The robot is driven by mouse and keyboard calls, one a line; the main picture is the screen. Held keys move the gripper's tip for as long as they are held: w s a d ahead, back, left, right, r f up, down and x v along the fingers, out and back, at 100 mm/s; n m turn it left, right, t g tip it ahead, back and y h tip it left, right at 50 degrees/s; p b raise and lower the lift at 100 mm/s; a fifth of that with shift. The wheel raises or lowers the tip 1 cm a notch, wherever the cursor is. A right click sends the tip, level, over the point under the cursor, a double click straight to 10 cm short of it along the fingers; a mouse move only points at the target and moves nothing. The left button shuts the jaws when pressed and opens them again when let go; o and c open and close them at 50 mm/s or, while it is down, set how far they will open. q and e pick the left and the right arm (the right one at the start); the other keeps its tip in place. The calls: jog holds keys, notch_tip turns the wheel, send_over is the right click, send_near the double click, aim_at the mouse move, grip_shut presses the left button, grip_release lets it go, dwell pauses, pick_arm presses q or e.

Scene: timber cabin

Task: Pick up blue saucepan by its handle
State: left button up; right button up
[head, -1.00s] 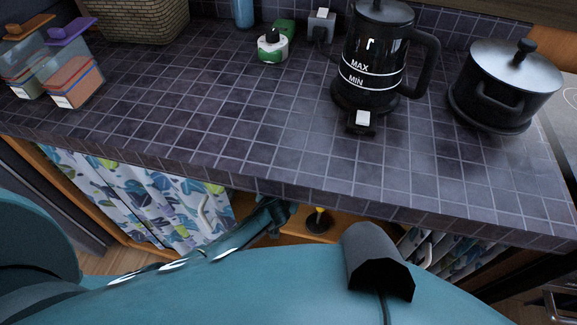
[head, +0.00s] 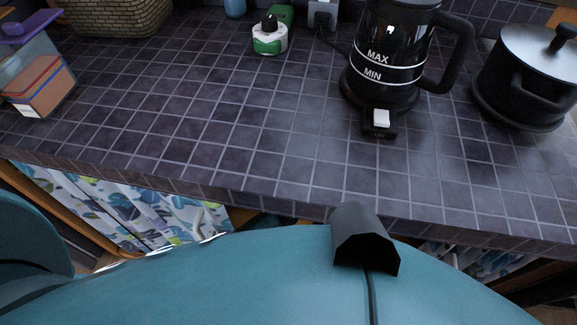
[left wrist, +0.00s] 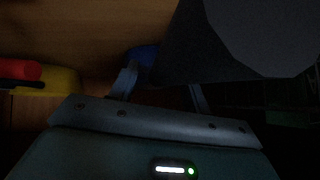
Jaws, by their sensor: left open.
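In the dark left wrist view, my left gripper (left wrist: 162,82) is open, its two fingers pointing into a dim space with a wooden surface. A small patch of a dark blue object (left wrist: 143,54) shows just beyond the left finger. It may be the blue saucepan, but most of it is hidden and I cannot make out a handle. A large dark object with a grey round face (left wrist: 262,35) covers the upper right, close to the fingers. Nothing visible is held. The head view shows neither the saucepan nor my left gripper. My right gripper is in neither view.
A red and yellow object (left wrist: 40,78) lies left of the fingers. On the tiled counter (head: 200,110) stand a black kettle (head: 385,60), a black lidded pot (head: 525,75), a green-white bottle (head: 269,38) and a container (head: 40,80). Patterned curtains (head: 120,205) hang below the counter edge.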

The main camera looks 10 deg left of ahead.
pick_arm(q)
jog(key=shift+w+f, duration=0.1)
grip_shut()
dwell(0.6)
